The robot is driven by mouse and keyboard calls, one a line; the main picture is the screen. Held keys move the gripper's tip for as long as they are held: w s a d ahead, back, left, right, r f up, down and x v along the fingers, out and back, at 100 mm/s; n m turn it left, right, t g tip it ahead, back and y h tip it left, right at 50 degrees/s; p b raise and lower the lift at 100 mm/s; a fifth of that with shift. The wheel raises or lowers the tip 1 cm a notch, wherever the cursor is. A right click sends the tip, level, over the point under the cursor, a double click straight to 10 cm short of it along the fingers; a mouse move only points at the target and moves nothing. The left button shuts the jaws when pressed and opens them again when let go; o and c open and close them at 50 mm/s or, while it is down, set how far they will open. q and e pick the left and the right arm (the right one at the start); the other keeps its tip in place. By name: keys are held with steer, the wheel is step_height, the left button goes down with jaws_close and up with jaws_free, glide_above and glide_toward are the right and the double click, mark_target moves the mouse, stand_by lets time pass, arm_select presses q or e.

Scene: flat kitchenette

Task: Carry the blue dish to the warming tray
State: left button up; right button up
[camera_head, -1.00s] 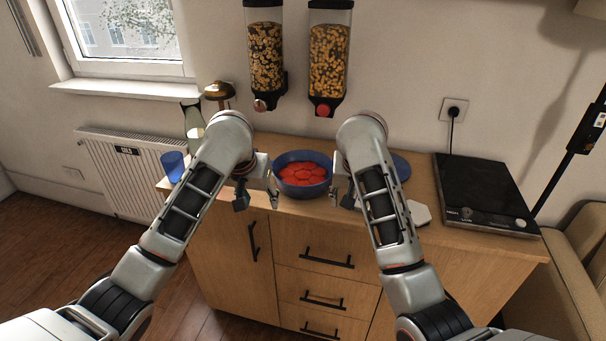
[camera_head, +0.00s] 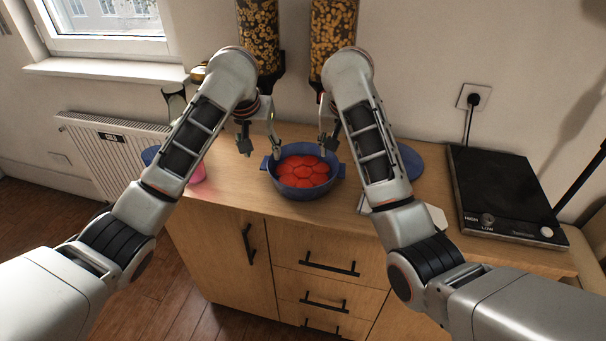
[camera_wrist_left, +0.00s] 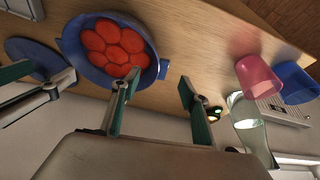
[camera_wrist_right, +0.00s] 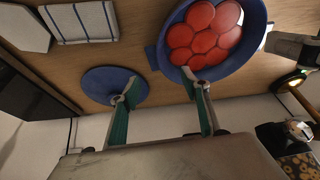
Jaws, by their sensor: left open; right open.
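The blue dish (camera_head: 305,190) stands on the wooden counter, filled with red round pieces. It has small side handles; one handle (camera_wrist_left: 163,69) shows in the left wrist view and another (camera_wrist_right: 151,57) in the right wrist view. My left gripper (camera_head: 259,143) is open and empty, above the dish's left side. My right gripper (camera_head: 331,140) is open and empty, above its right side. Neither visibly holds the dish. The warming tray (camera_head: 500,185) is a flat black slab with a HIGH/LOW knob, at the right of the counter, its top bare.
A blue round disc (camera_head: 409,161) lies right of the dish, partly behind my right arm. A striped cloth (camera_wrist_right: 80,20) and a white angular item (camera_head: 437,216) lie near the front. A pink cup (camera_head: 198,173) and blue cup (camera_head: 150,155) stand left. Cereal dispensers (camera_head: 333,40) hang behind.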

mark_target(267, 165)
arm_select(q)
steer(key=shift+x, duration=3.8)
arm_select(e)
steer(key=shift+x, duration=3.8)
arm_select(q)
jaws_close()
arm_select(e)
steer(key=shift+d, duration=0.1)
jaws_close()
arm_select(q)
steer(key=shift+r, duration=0.1)
